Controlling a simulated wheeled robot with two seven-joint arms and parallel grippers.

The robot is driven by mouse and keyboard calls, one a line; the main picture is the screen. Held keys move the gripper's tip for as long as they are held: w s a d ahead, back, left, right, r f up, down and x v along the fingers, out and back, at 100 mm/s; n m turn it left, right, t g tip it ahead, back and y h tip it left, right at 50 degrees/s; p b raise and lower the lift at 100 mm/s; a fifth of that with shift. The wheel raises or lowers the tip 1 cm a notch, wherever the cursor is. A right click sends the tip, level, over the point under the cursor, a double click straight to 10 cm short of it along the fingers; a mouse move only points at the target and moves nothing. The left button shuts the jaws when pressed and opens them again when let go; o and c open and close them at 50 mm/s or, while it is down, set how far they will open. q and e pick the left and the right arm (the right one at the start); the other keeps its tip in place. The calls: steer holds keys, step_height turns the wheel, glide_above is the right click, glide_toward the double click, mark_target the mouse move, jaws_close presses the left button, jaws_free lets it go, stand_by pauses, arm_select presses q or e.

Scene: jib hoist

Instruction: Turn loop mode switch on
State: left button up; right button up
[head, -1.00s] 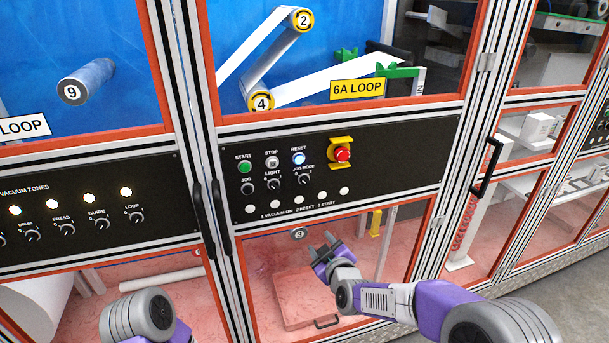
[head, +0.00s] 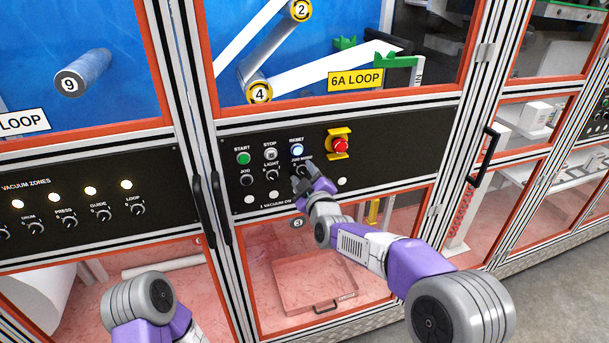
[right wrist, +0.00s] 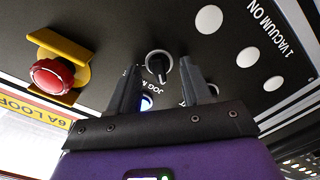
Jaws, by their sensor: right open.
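My right gripper (head: 303,178) is at the black control panel (head: 400,150), in front of the knob labelled JOG MODE, and covers most of it. In the right wrist view that round black knob (right wrist: 158,66) shows between the two dark, parted fingertips (right wrist: 160,72). The gripper is open; I cannot tell if the fingers touch the knob. A finger hides part of the JOG MODE label. A separate knob labelled LOOP (head: 137,209) sits on the left panel under VACUUM ZONES. My left arm shows at the lower left; its gripper is out of view.
Near the gripper are a red emergency button (head: 340,146) on a yellow mount, the lit RESET button (head: 297,150), the LIGHT knob (head: 272,174) and several white round spots. Black door handles (head: 221,205) stick out left of the panel. Another handle (head: 484,156) is at the right.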

jaws_close()
stand_by(0.3)
steer(key=m+b, duration=0.3)
steer(key=shift+w+f+m, duration=0.1)
steer(key=shift+m, duration=0.3)
steer(key=m+b, duration=0.3)
steer(key=m, duration=0.1)
steer(key=shift+d+m, duration=0.15)
steer(key=shift+m, duration=0.15)
steer(key=m+b, duration=0.2)
steer(key=m, duration=0.2)
steer(key=shift+d+m, duration=0.1)
steer(key=shift+m, duration=0.2)
steer(key=shift+m+b, duration=0.85)
steer(key=shift+m, duration=1.65)
